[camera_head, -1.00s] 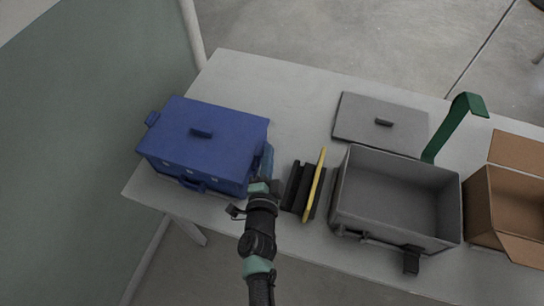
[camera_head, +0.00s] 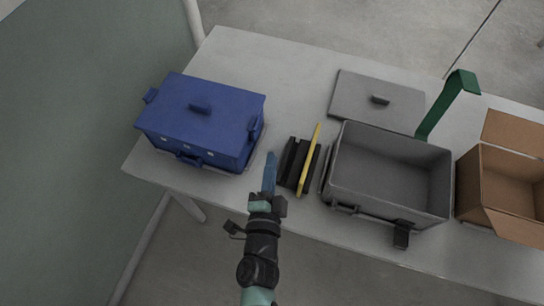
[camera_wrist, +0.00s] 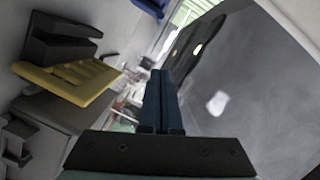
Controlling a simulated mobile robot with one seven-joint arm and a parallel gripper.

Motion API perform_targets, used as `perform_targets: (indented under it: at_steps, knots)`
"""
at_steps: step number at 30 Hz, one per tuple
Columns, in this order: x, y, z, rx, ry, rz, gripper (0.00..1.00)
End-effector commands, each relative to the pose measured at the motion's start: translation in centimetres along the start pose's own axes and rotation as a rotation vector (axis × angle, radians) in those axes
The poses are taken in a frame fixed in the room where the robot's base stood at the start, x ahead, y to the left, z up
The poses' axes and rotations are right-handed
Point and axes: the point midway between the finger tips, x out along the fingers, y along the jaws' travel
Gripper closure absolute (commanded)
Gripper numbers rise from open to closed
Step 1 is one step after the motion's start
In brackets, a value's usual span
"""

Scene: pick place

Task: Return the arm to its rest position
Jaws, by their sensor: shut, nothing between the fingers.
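My gripper (camera_head: 269,172) has long blue fingers that lie together with nothing between them. In the head view it is over the table's front edge, between the blue box and the black and yellow rack. In the wrist view my shut fingers (camera_wrist: 162,100) point away from the camera, apart from the things around them. My arm reaches in from the bottom of the head view. How high the fingers are above the table is hard to tell.
A lidded blue box (camera_head: 203,125) stands left. Right are a black and yellow rack (camera_head: 308,160), an open grey bin (camera_head: 388,185), a flat grey lid (camera_head: 375,100), a green upright piece (camera_head: 447,103) and a cardboard box (camera_head: 500,187). The table's (camera_head: 270,75) back middle is clear.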

Motion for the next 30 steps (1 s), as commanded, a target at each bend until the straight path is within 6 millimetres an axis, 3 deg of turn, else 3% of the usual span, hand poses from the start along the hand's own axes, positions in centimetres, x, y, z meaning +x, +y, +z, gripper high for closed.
perform_targets:
  at_steps: [14,17,20,23,27,30]
  knots:
    - [0.0,0.0,0.0,0.0,0.0,0.0,1.0]
    - [0.5,-0.9,-0.3,-0.01,0.0,-0.018,1.0]
    - [2.0,-4.2,-1.2,-0.053,0.002,-0.08,1.0]
    - [4.2,-10.1,-3.0,-0.138,0.011,-0.184,1.0]
    - [6.1,-20.3,-6.3,-0.307,0.053,-0.347,1.0]
    - [6.1,-27.6,-9.0,-0.44,0.11,-0.448,1.0]
